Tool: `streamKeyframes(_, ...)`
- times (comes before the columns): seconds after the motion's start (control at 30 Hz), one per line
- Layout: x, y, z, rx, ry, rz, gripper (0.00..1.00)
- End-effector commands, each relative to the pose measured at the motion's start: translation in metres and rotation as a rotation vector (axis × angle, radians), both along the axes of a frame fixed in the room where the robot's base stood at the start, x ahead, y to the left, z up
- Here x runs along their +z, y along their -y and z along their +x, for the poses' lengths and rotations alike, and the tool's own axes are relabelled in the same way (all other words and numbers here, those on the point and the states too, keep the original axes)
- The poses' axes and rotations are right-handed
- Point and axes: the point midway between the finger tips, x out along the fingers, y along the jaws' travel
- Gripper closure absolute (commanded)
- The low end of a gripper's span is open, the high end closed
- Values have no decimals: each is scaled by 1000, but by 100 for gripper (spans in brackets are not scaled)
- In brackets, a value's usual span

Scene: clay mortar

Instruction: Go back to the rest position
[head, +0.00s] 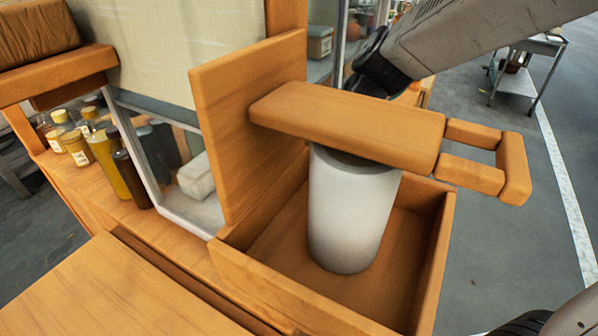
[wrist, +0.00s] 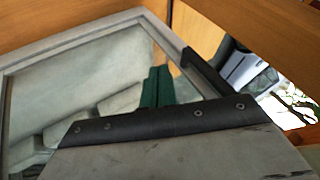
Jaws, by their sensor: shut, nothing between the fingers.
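My gripper (wrist: 176,84) shows in the wrist view as a dark mount with a green finger and a black finger, shut and empty. In the head view my arm comes in from the upper right. The dark gripper end (head: 372,72) is just behind the wooden board with a loop handle (head: 345,115), partly hidden by it. I cannot tell whether they touch. A pale grey cylinder (head: 348,215) stands upright in an open wooden box (head: 425,285). The board extends over its top and hides part of its mouth.
An upright wooden panel (head: 245,120) rises at the box's back left. Several bottles (head: 103,155) stand on a wooden ledge at the left, near a framed glass pane (wrist: 95,85). A grey metal table (head: 522,82) stands at the upper right, with open floor (head: 500,250) below.

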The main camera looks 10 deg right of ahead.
Motion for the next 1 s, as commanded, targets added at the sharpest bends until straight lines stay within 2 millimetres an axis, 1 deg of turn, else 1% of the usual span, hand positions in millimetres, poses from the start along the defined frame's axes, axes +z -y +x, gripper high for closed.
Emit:
streamKeyframes(0.03, 12, 9, 4, -6, 6, 0, 100)
streamKeyframes(0.2, 44, 29, 10, 0, 7, -1, 100)
streamKeyframes(0.33, 63, 41, 13, 3, 6, -1, 100)
streamKeyframes(0.5, 77, 50, 16, 4, 5, -1, 100)
streamKeyframes(0.57, 79, 52, 16, -4, 0, -3, 100)
streamKeyframes(0.67, 80, 54, 17, -60, -39, -21, 100)
streamKeyframes(0.77, 67, 63, 11, -166, -124, -93, 100)
streamKeyframes(0.87, 53, 80, -8, -309, -205, -206, 100)
streamKeyframes(0.97, 44, 104, -36, -478, -253, -330, 100)
streamKeyframes(1.0, 41, 115, -49, -552, -261, -381, 100)
